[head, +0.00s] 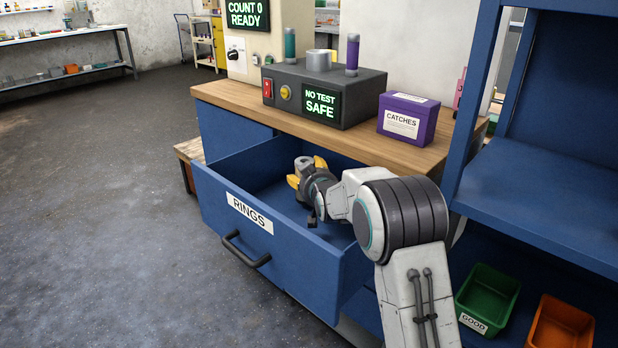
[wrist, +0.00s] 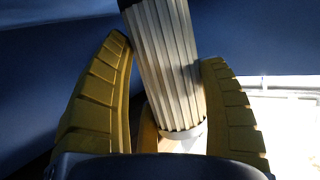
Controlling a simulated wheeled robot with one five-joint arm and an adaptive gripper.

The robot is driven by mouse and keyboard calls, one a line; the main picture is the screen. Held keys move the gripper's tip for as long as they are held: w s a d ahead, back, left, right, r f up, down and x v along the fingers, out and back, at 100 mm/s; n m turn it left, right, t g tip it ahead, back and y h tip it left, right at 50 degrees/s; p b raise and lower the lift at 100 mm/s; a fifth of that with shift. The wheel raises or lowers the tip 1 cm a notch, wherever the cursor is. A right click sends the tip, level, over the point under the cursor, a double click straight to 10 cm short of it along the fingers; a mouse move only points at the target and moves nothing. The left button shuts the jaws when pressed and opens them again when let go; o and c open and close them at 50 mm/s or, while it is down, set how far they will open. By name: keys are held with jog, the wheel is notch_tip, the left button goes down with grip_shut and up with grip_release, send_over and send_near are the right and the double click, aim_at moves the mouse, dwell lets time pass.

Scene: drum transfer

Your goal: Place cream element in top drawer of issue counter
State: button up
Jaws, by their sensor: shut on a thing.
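The cream element (wrist: 165,60) is a ribbed, pale cylinder with a dark end at the top of the wrist view. My gripper (wrist: 168,110) has its yellow fingers on both sides of it and is shut on it. In the head view my gripper (head: 306,172) is inside the open top drawer (head: 248,222), labelled RINGS, with a grey-white end of the element (head: 303,162) showing between the fingers. The drawer belongs to the blue issue counter (head: 230,130) with a wooden top. I cannot tell whether the element touches the drawer floor.
On the counter top stand a dark test box (head: 322,92) reading NO TEST SAFE and a purple CATCHES box (head: 407,118). A blue shelf unit (head: 545,190) is at right, with a green GOOD bin (head: 488,297) and an orange bin (head: 560,325) below. Floor at left is clear.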

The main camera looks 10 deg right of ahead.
jog(key=shift+f, duration=0.2)
jog(key=o, duration=1.3)
jog(key=shift+r+p, duration=0.65)
jog(key=shift+r, duration=0.05)
jog(key=p+v, duration=0.1)
jog(key=v, duration=1.1)
jog(key=shift+f, duration=0.1)
